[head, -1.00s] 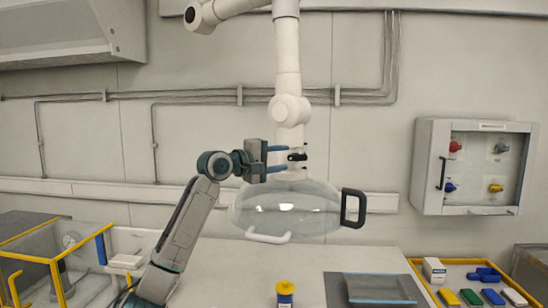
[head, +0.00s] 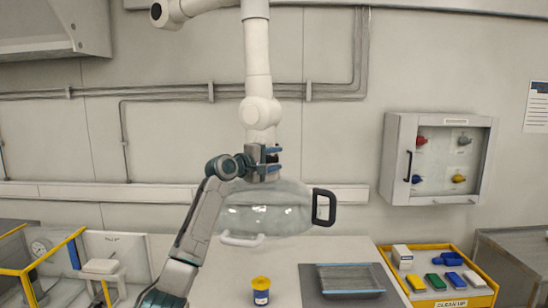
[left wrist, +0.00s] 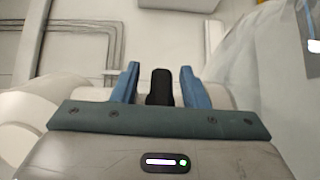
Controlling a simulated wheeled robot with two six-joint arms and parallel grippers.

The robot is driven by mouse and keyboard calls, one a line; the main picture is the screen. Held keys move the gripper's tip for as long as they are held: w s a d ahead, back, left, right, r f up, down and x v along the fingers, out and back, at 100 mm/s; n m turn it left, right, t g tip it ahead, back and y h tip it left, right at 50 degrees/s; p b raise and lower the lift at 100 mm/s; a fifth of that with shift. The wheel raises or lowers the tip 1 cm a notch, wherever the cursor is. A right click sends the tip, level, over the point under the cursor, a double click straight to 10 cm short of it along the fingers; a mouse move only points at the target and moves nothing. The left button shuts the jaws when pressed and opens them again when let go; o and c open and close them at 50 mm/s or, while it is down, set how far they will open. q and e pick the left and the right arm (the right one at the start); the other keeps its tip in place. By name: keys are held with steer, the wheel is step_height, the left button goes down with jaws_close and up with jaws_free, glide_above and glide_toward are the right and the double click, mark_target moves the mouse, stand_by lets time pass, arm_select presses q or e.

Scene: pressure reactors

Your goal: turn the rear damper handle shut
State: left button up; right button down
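The rear damper handle is a small black lever on the white extraction arm (head: 258,68), just above the clear hood (head: 262,212). In the left wrist view the black handle (left wrist: 160,87) stands between my two blue fingers, with a gap on each side. My left gripper (head: 274,160) is open around the handle and does not appear to grip it. In the head view the handle is partly hidden by the fingers. My right gripper is not in view.
The hood has a black side handle (head: 324,207) and a white front handle (head: 241,240). Below are a yellow-lidded jar (head: 261,290) and a dark tray (head: 350,280). A wall cabinet with valves (head: 438,160) hangs at right, above a yellow bin (head: 480,291).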

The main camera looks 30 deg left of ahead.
arm_select(q)
steer(key=shift+a, duration=0.15)
steer(key=c, duration=0.8)
steer(key=shift+p, duration=0.5)
steer(key=shift+c, duration=0.2)
steer(key=g+p, duration=0.2)
steer(key=p, duration=0.2)
steer(key=shift+r+m+y, duration=0.15)
steer(key=shift+m+y, duration=0.25)
steer(key=shift+f+m+g+y+p, duration=0.2)
steer(key=shift+m+g+y+p, duration=0.1)
steer(key=shift+g+p, duration=0.4)
steer(key=shift+s+f+g+y, duration=0.1)
steer(key=shift+f+g+y, duration=0.25)
steer(key=shift+g, duration=0.65)
steer(key=g, duration=0.1)
steer(key=m+g+y, duration=0.1)
steer(key=g+y, duration=0.1)
steer(key=shift+s+a+f+g, duration=0.15)
steer(key=shift+f+g, duration=0.1)
steer(key=shift+g, duration=0.15)
steer(key=g, duration=0.1)
steer(key=g+y, duration=0.1)
steer(key=m+g+y, duration=0.1)
steer(key=shift+s+a+f, duration=0.15)
steer(key=shift+s, duration=0.1)
steer(key=shift+s+a+m+g+y, duration=0.15)
steer(key=shift+m+g+y, duration=0.25)
steer(key=shift+g+y, duration=0.6)
